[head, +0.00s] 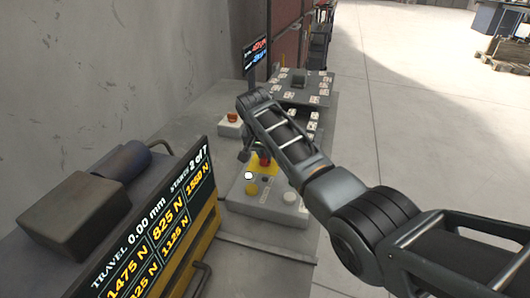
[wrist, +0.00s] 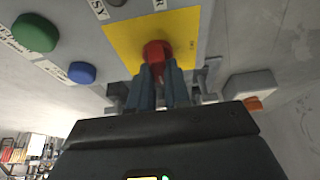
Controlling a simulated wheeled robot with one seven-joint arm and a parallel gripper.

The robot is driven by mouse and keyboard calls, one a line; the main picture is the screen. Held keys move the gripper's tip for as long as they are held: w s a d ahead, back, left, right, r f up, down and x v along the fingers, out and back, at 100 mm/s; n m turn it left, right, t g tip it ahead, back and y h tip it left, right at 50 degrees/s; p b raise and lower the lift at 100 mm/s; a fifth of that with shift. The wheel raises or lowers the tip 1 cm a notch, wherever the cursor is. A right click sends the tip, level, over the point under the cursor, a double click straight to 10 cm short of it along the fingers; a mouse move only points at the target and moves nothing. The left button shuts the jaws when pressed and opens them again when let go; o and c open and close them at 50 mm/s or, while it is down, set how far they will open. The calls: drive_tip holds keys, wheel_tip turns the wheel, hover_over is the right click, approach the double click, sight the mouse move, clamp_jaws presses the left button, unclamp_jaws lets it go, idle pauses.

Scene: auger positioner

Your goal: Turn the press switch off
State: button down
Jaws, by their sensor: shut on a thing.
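The press switch, a red knob (wrist: 156,50), sits on a yellow plate (wrist: 122,44) in the wrist view. It also shows in the head view as a small red knob (head: 264,161) on the grey control box (head: 265,209). My gripper (wrist: 158,72) has its two fingers closed on the sides of the red knob. In the head view my gripper (head: 247,150) is over the back of the box and partly hides the plate. The printed labels beside the plate are cut off, so I cannot read the knob's setting.
A green button (wrist: 35,33) and a blue button (wrist: 82,73) are near the plate. A yellow button (head: 251,189) is on the box. A small box with a red button (head: 232,118) stands behind. A large display (head: 152,232) stands at front left.

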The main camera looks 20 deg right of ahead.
drive_tip(key=n+p, duration=0.1)
drive_tip(key=n, duration=0.1)
drive_tip(key=n+y+p, duration=0.1)
drive_tip(key=n, duration=0.1)
drive_tip(key=shift+r+t+y, duration=0.1)
drive_tip(key=shift+t+y, duration=0.2)
drive_tip(key=n+y, duration=0.1)
drive_tip(key=n, duration=0.4)
drive_tip(key=shift+d+y+p, duration=0.1)
drive_tip(key=shift+y+p, duration=0.2)
drive_tip(key=shift+y, duration=0.1)
drive_tip(key=n, duration=0.1)
drive_tip(key=n+y+b, duration=0.1)
drive_tip(key=n, duration=0.1)
drive_tip(key=n+b, duration=0.1)
drive_tip(key=n, duration=0.1)
drive_tip(key=shift+f+y, duration=0.25)
drive_tip(key=shift+y, duration=0.15)
drive_tip(key=shift+r+n+g+y+b, duration=0.1)
drive_tip(key=shift+n+g+y+b, duration=0.55)
drive_tip(key=shift+n+b, duration=1.1)
drive_tip(key=shift+n, duration=0.35)
drive_tip(key=c, duration=1.1)
unclamp_jaws()
